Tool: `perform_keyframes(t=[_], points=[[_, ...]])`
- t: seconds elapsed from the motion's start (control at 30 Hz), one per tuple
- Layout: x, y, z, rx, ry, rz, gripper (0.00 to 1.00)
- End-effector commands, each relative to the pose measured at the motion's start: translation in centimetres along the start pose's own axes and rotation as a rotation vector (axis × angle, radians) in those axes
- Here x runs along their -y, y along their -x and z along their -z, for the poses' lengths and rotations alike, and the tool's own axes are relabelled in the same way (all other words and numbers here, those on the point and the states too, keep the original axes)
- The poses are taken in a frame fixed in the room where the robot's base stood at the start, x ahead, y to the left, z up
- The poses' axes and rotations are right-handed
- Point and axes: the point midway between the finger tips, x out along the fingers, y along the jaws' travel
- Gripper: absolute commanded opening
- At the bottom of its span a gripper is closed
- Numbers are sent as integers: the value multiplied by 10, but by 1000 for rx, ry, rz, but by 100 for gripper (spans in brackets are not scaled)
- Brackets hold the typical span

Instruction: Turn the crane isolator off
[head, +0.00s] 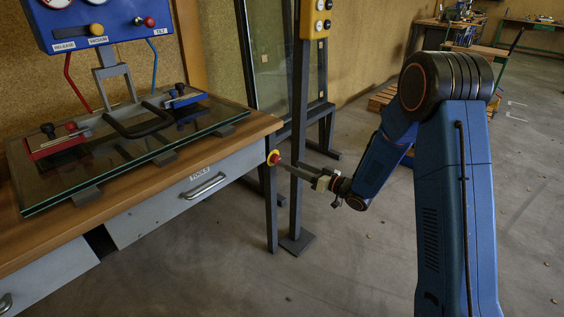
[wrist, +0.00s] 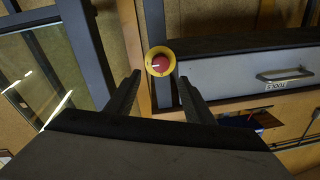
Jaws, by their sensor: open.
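The crane isolator appears to be a red rotary knob with a pale pointer line on a round yellow plate. It sits at the right end of the workbench in the head view (head: 273,158). It also shows in the wrist view (wrist: 160,61), where the pale line lies nearly horizontal. My gripper (head: 283,163) points at the knob from the right in the head view. In the wrist view my gripper (wrist: 158,80) is open and empty, its two dark fingers on either side below the knob. The knob appears just beyond the fingertips, not clasped.
A dark post (head: 297,130) carrying a yellow button box (head: 318,20) stands near my gripper. The workbench (head: 250,122) has a grey tools drawer (head: 185,190) and a glass panel (head: 150,150) on top. A glass frame (head: 270,55) stands behind. The floor around is mostly clear.

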Motion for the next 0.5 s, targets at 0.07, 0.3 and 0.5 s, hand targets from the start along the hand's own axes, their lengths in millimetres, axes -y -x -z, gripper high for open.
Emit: perform_keyframes(t=[0.07,0.3,0.5], points=[[1,-16,-1,0,1,4,48],[1,-54,0,0,1,2,48],[0,-73,0,0,0,1,48]])
